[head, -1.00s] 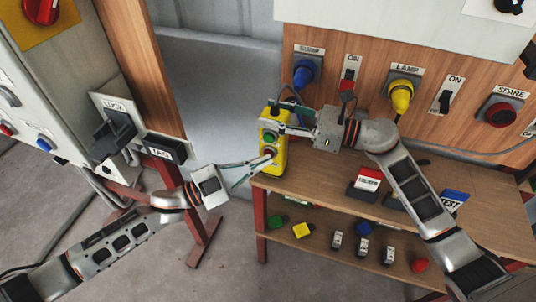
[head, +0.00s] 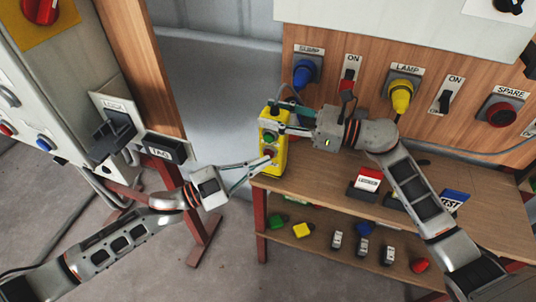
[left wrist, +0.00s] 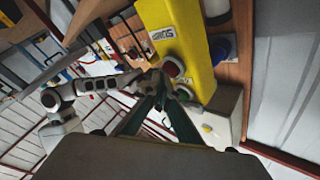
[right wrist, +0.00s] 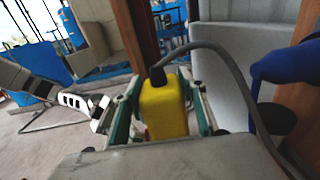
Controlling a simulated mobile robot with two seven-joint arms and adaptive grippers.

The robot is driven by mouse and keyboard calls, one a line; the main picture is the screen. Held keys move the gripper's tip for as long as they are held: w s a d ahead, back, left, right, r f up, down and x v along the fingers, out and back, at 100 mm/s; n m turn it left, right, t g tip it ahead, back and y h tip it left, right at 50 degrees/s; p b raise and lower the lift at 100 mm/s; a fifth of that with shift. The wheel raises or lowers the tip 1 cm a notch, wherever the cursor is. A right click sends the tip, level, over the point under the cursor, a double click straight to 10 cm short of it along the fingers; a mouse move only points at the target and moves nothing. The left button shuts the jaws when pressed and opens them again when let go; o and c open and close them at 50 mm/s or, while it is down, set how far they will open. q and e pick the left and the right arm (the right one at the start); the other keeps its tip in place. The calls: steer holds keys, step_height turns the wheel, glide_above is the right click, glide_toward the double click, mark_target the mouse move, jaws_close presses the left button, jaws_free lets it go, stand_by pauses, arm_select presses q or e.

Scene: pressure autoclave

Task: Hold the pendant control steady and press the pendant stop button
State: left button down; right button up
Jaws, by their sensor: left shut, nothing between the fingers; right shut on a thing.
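The yellow pendant control (head: 279,164) stands upright at the left end of the wooden table. A green button shows on its upper face, and a red button (left wrist: 173,66) lower down. My right gripper (head: 284,130) is shut on the pendant's upper part; in the right wrist view the yellow body (right wrist: 165,112) sits between its two fingers. My left gripper (head: 268,158) is shut and empty, with its tips at the pendant's lower front by the red button. In the left wrist view its tips (left wrist: 158,88) are close beside that button; I cannot tell whether they touch.
A dark cable (right wrist: 215,52) runs from the pendant's top. The table (head: 325,170) holds small labelled blocks, and its lower shelf several coloured pieces. Behind is a panel with a blue plug (head: 303,73), a yellow plug (head: 401,97) and switches. A cabinet with lock and tag boxes stands left.

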arm_select(q)
steer(key=shift+s+a, duration=0.15)
steer(key=shift+s, duration=0.3)
steer(key=shift+s+a, duration=0.25)
steer(key=shift+s, duration=0.55)
steer(key=shift+s+a, duration=0.3)
steer(key=shift+s, duration=0.5)
steer(key=shift+s+a, duration=0.25)
steer(key=shift+s, duration=0.55)
arm_select(e)
steer(key=o, duration=1.5)
